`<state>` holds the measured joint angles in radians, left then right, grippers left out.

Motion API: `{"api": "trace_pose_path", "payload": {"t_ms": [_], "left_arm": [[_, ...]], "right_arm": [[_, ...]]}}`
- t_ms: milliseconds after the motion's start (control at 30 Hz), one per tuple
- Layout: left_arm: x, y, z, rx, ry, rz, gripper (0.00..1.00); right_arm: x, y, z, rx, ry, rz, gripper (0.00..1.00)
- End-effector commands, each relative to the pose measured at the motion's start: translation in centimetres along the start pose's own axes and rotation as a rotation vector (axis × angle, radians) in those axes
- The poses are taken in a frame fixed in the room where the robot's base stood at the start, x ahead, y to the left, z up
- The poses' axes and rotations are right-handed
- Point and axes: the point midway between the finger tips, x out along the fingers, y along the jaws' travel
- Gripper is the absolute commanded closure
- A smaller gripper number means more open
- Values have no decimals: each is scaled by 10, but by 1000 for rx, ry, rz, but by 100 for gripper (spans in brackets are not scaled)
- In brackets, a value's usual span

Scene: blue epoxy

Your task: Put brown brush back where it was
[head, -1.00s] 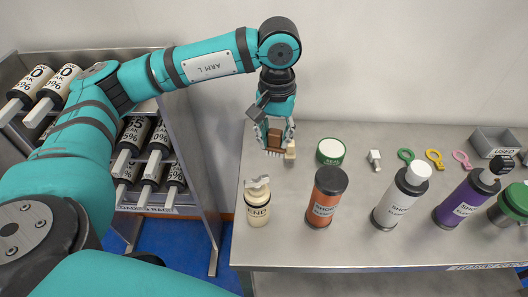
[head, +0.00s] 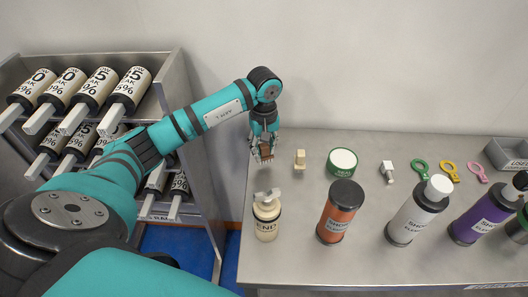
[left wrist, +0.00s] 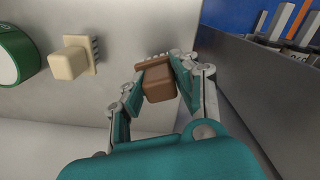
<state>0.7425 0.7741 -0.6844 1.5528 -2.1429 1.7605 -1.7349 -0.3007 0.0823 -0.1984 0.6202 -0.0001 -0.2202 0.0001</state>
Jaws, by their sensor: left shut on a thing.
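The brown brush (left wrist: 158,84) is between the fingers of my left gripper (left wrist: 158,88) in the left wrist view, its bristles towards the steel table top. In the head view the left gripper (head: 263,155) is shut on the brown brush (head: 266,151) near the table's back left corner. I cannot tell whether the bristles touch the table. A cream brush (head: 299,160) stands just right of it, apart from the gripper; it also shows in the left wrist view (left wrist: 73,60). My right gripper is not in view.
A green-and-white round container (head: 342,162) is right of the cream brush. Bottles, including an orange one (head: 341,211), line the front of the table (head: 290,250). A rack (head: 165,60) of labelled cylinders stands left. A grey bin (head: 508,152) is at the back right.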

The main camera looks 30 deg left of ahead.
Motion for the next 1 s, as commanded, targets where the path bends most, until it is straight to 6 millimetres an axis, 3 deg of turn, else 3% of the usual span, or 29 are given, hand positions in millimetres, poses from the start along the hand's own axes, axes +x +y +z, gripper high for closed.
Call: {"api": "trace_pose_path", "payload": {"t_ms": [133,500,533,700,1000], "left_arm": [[20,0,1,-1,-3,-1,97],[26,0,0,1,0,0,97],[26,0,0,1,0,0,70],[25,0,0,1,-1,0,48],[23,0,1,1,-1,0,48]], "right_arm": [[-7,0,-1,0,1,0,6],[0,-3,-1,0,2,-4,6],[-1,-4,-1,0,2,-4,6],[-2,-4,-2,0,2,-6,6],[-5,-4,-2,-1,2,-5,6]]}}
